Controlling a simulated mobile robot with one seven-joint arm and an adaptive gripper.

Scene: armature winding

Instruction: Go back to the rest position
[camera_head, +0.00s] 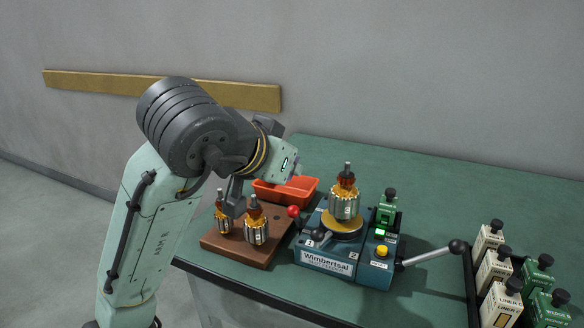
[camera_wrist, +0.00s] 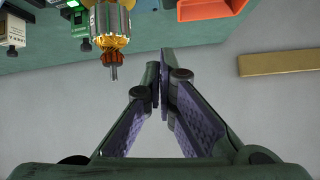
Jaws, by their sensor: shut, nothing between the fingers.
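My gripper (camera_wrist: 160,85) is shut and empty in the wrist view, its fingertips together. In the head view my gripper (camera_head: 234,200) hangs beside the armatures on the wooden block, its fingers partly hidden. A winding machine (camera_head: 330,262) labelled Wimbertsal stands on the green table (camera_head: 440,190). An armature (camera_head: 345,202) with orange windings stands upright on its turntable. This armature also shows in the wrist view (camera_wrist: 112,25), apart from the fingers. Two more armatures, a front one (camera_head: 256,228) and a back one (camera_head: 222,215), stand on the wooden block (camera_head: 235,250).
An orange tray (camera_head: 300,190) lies behind the block. The machine has a red-knobbed lever (camera_head: 294,211), a black-knobbed crank (camera_head: 430,256) and a yellow button (camera_head: 382,251). The table's back right is clear.

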